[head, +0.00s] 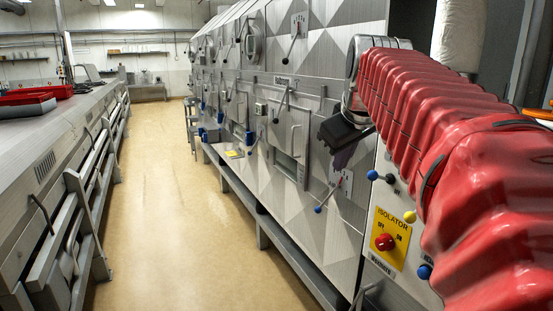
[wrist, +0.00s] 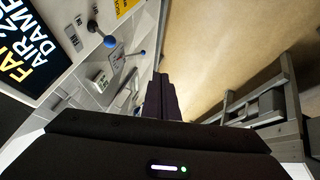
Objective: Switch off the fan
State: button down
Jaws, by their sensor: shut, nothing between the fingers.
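My gripper (head: 344,157) is in front of the grey dryer panels at right centre in the head view, dark and pointing downward. In the wrist view its dark fingers (wrist: 161,98) are together with nothing between them. A dark sign (wrist: 30,50) with large, partly cut-off lettering that includes "AIR" is at upper left in the wrist view. A small pale box (wrist: 100,80) with a green mark sits on the panel left of the fingers. A yellow isolator plate (head: 389,226) with a red knob (head: 385,242) is below my arm, apart from the gripper.
Levers with blue balls stick out from the panels, one (head: 318,210) below the gripper and one (wrist: 110,41) in the wrist view. A grey ledge (head: 285,232) runs along the machine's base. A long bench (head: 50,130) stands at left. The tan floor (head: 165,200) between is clear.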

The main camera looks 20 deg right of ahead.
jog(key=d+r+h, duration=0.1)
jog(key=d+r, duration=0.4)
jog(key=d, duration=0.4)
jog(key=shift+w+d+r+n, duration=0.2)
jog(key=shift+w+r+n, duration=0.15)
jog(key=shift+w, duration=0.1)
jog(key=s+d+f+x, duration=0.1)
jog(key=s+x, duration=0.1)
jog(key=x, duration=1.1)
jog(key=shift+s, duration=0.25)
jog(key=shift+a+f, duration=0.15)
jog(key=shift+a, duration=0.05)
jog(key=shift+d+f, duration=0.1)
jog(key=shift+d, duration=0.05)
